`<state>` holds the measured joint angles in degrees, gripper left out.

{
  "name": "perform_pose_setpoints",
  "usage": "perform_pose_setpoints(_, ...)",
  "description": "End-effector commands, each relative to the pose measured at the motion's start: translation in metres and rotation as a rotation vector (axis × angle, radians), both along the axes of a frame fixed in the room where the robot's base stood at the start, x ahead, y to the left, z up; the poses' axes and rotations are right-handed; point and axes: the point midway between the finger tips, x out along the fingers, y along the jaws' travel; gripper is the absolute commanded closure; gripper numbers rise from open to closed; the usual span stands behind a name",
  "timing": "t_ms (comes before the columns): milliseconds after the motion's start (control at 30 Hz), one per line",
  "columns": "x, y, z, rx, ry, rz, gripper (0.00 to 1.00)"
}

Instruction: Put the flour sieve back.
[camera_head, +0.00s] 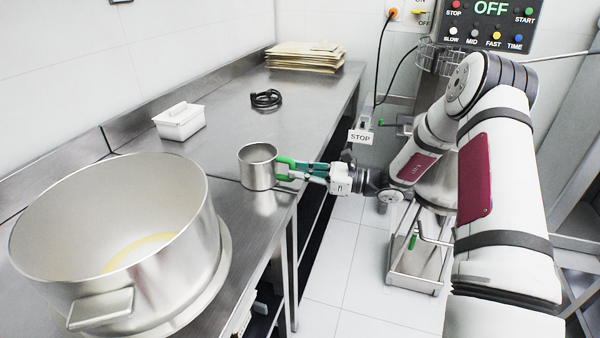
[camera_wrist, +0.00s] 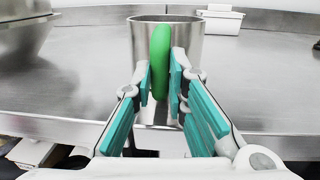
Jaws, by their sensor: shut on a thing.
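The flour sieve is a metal cup (camera_head: 257,167) with a green handle (camera_head: 285,163) on its right side. It is upright at the front edge of the steel counter; I cannot tell whether its base touches the counter. My gripper (camera_head: 299,171) reaches in from the right and is shut on the green handle. In the wrist view the handle (camera_wrist: 160,62) stands between the teal finger pads of my gripper (camera_wrist: 164,90), with the cup (camera_wrist: 190,37) right behind it.
A large steel bowl (camera_head: 60,217) stands at the left front of the counter (camera_head: 215,130). The mixer's control panel (camera_head: 490,25) is at upper right.

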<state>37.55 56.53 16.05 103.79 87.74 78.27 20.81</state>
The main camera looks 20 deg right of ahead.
Motion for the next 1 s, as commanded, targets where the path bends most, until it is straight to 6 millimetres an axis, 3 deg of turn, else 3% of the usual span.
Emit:
perform_pose_setpoints(367,0.000,0.000,-0.004,0.000,-0.001,0.000,1.00)
perform_pose_setpoints(400,0.000,0.000,-0.004,-0.001,-0.001,0.000,0.77)
perform_pose_setpoints(467,0.000,0.000,-0.004,-0.001,-0.001,0.000,0.66)
perform_pose_setpoints(833,0.000,0.000,0.001,-0.002,-0.003,0.000,0.66)
perform_pose_setpoints(1000,-0.011,-0.021,-0.002,-0.002,-0.001,-0.004,0.66)
